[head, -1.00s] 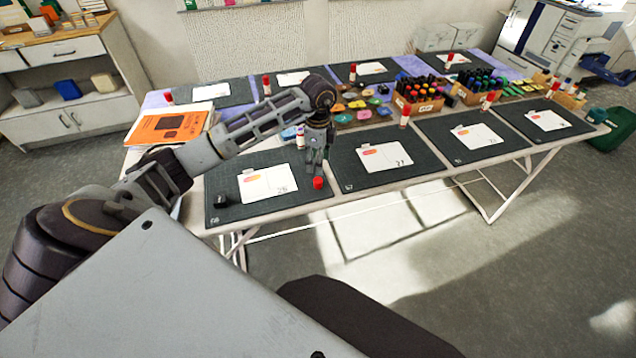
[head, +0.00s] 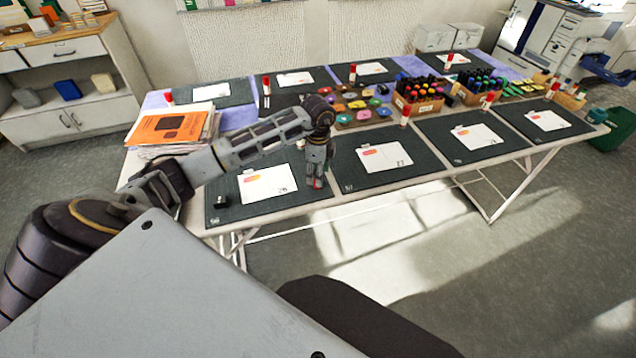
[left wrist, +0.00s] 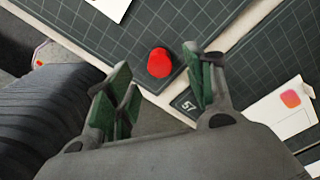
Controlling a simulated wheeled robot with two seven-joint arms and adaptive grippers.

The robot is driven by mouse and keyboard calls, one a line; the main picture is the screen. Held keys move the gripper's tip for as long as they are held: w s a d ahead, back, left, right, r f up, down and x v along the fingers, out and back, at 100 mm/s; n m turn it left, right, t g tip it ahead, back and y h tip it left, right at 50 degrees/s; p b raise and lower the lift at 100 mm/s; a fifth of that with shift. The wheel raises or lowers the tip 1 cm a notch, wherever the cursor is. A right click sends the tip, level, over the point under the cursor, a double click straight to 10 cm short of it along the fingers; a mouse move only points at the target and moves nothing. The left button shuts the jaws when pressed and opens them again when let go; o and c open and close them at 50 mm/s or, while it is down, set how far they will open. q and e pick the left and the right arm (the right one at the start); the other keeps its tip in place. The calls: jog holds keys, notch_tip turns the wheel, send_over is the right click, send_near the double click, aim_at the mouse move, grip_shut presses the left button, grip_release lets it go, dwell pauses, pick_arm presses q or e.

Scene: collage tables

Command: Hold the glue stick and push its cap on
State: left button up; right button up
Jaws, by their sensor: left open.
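The red cap (left wrist: 159,62) lies on the front right corner of the nearest left dark mat (head: 235,212). It also shows in the head view (head: 318,184), mostly covered by my left gripper. My left gripper (head: 316,184) points down over that corner. In the left wrist view its green-padded fingers (left wrist: 157,68) are spread, with the cap seen between them and no contact visible. A small pale upright thing (head: 300,144), likely the uncapped glue stick, shows just left of the gripper, partly hidden by my arm. My right gripper is not in view.
A white card (head: 267,184) and a small black object (head: 221,201) lie on the same mat. Another mat (head: 350,176) with a card is to the right. Red-capped sticks (head: 405,115), colored pads and a marker box (head: 428,106) stand farther back.

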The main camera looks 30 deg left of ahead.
pick_arm(q)
notch_tip(320, 180, down, 3)
jog(key=shift+r, duration=0.1)
jog(key=shift+f, duration=0.4)
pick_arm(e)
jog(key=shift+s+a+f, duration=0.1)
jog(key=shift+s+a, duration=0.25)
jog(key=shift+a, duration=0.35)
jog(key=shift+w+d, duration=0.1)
